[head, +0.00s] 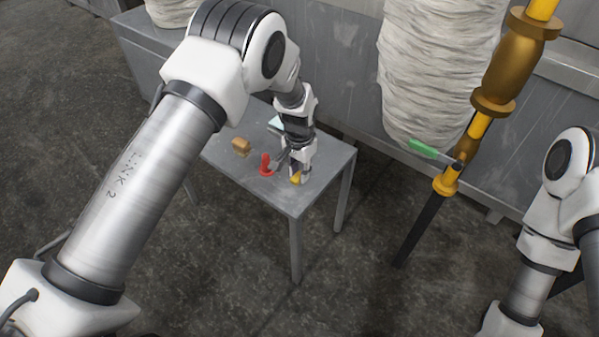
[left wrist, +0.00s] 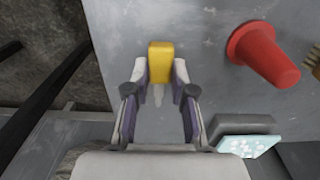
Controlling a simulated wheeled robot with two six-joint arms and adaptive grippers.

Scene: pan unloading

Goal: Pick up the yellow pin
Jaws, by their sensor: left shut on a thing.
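The yellow pin (head: 296,178) is near the front right part of the small grey table (head: 315,190). In the left wrist view the yellow pin (left wrist: 160,58) is a rounded yellow block with a thin pale tip below it. My left gripper (head: 297,171) points down over the table. In the left wrist view my left gripper (left wrist: 160,73) has one finger on each side of the pin and is shut on it. Whether the pin touches the table top is hard to tell. My right gripper is not in view; only part of my right arm shows at the right.
A tan block (head: 241,146) is further left. A grey block (left wrist: 243,124) and a pale speckled piece (left wrist: 250,146) lie nearby.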

